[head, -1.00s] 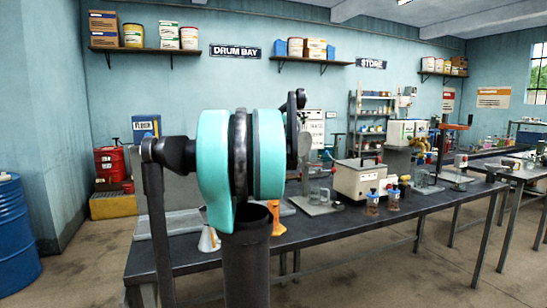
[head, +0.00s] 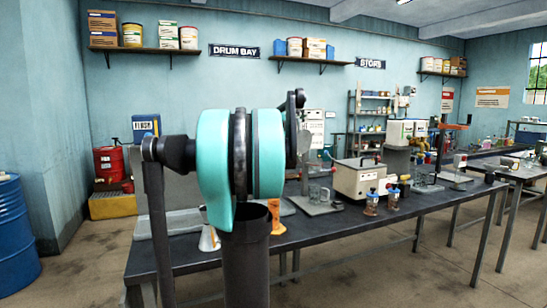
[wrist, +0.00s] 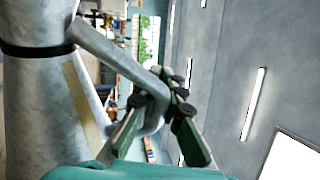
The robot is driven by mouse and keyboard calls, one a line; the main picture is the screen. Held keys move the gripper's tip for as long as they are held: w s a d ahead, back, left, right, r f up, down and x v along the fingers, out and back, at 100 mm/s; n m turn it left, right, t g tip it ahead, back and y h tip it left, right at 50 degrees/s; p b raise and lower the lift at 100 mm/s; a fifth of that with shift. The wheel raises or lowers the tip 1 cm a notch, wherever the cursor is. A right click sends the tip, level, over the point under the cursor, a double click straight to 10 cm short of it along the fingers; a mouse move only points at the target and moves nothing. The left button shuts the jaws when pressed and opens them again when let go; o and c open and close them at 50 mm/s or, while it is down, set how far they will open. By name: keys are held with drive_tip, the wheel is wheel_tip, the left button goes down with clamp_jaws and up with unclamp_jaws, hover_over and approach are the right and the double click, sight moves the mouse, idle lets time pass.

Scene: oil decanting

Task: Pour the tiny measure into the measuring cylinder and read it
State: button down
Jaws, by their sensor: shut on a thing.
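In the wrist view my gripper (wrist: 168,100) has its dark green fingers with black pads shut on the curved handle of a grey metal measure (wrist: 38,100). The measure has a dark band around it and fills the left of that view, close to the camera. Its mouth and contents are not visible. In the head view my own arm covers the middle, and neither the gripper nor the measure shows there. I cannot pick out the measuring cylinder for certain. A small clear glass vessel (head: 323,194) stands on the bench, right of my arm.
The dark bench (head: 340,224) runs to the right. On it stand a beige box device (head: 358,181), two small bottles (head: 372,203) (head: 393,198), a white cone (head: 208,238) and an orange piece (head: 277,217). A blue drum (head: 18,230) stands at far left. The front floor is clear.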

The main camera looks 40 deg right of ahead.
drive_tip(key=shift+w+r+n, duration=0.25)
drive_tip(key=shift+r+n, duration=0.05)
idle(0.6)
